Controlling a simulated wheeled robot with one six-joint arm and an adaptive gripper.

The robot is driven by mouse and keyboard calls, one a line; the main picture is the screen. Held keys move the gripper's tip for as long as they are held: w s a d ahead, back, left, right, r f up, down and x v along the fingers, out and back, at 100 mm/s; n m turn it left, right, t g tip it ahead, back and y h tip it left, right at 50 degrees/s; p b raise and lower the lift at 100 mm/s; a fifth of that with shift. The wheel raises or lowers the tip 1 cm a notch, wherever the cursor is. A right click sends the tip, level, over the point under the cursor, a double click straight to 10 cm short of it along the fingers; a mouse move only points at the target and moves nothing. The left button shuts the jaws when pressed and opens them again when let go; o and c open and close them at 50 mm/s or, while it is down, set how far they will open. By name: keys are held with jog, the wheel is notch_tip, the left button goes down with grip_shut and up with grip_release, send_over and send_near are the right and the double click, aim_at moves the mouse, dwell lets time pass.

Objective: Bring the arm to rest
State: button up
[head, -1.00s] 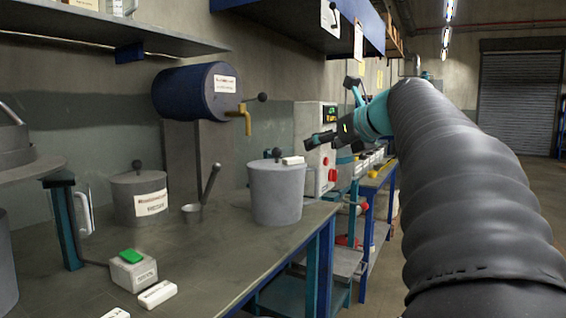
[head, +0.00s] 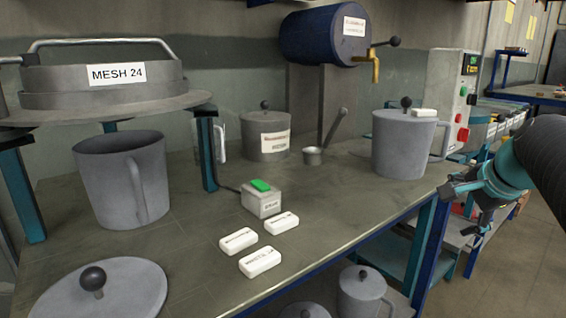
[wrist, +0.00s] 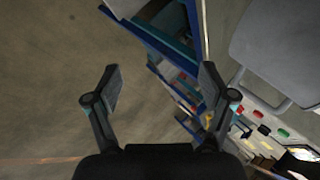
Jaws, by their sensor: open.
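My gripper (head: 470,205) is at the right of the head view, past the right end of the bench and in front of a lower shelf unit. Its fingers also show in the wrist view (wrist: 158,90), spread wide with nothing between them. My arm, in a black sleeve, enters from the right edge. Below the fingers in the wrist view are the floor and blue frames.
The bench (head: 330,215) holds a lidded grey pot (head: 403,145) at its right end, the object nearest my gripper. A grey jug (head: 120,180), a button box (head: 262,200) and several white blocks (head: 260,262) stand further left. Open floor (head: 510,275) lies at right.

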jog(key=s+a+f+n+g, duration=0.2)
jog(key=s+a+f+n, duration=1.3)
jog(key=s+a, duration=0.3)
jog(key=shift+s+f, duration=0.35)
jog(key=shift+f, duration=0.1)
